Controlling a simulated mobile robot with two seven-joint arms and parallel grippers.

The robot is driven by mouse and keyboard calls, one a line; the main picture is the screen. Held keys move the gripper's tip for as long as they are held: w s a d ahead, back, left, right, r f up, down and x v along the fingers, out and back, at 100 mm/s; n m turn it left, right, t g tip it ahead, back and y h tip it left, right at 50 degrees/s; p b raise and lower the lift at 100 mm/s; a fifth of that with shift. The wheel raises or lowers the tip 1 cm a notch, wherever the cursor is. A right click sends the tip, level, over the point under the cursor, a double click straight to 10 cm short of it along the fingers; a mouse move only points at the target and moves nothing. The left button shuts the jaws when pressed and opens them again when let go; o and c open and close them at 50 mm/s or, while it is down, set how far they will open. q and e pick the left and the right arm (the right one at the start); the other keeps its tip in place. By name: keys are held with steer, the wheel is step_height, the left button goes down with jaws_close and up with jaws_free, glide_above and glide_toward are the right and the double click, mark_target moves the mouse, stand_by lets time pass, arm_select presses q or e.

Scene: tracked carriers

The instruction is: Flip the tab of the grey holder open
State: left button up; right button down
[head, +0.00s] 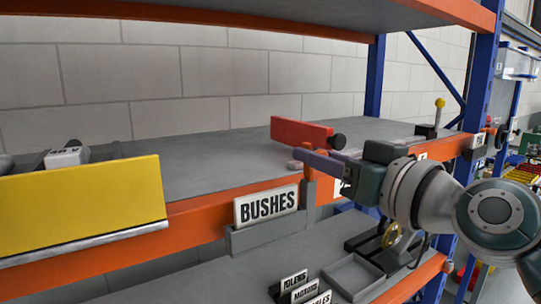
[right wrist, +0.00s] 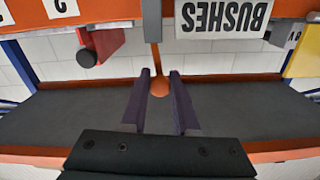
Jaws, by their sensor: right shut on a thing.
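The grey holder (head: 262,237) is on the orange front beam of the shelf and carries a white card (head: 267,206) reading BUSHES. An upright grey post stands at its right end. An orange tab (right wrist: 156,62) with a round end runs from this post; in the head view its top is partly hidden by my fingers. My right gripper (head: 304,157) reaches in from the right at the post's top. In the right wrist view its two dark purple fingers (right wrist: 160,92) lie either side of the tab's round end, shut on it. My left gripper is not in view.
A red panel (head: 299,131) with a black knob (head: 339,141) stands close behind my right gripper. A yellow panel (head: 80,208) hangs at the left front. Label cards (head: 306,290) and a grey tray (head: 353,277) are on the lower shelf. The shelf's middle (head: 215,160) is clear.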

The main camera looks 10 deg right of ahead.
stand_by(0.3)
steer(key=shift+w+d+m+b, duration=0.1)
steer(key=shift+d+m+b, duration=0.2)
steer(key=shift+m, duration=0.6)
steer(key=shift+w+d+m, duration=0.1)
steer(key=shift+d+m, duration=0.15)
steer(key=shift+m, duration=0.65)
steer(key=c, duration=0.7)
jaws_free()
steer(key=shift+o, duration=0.2)
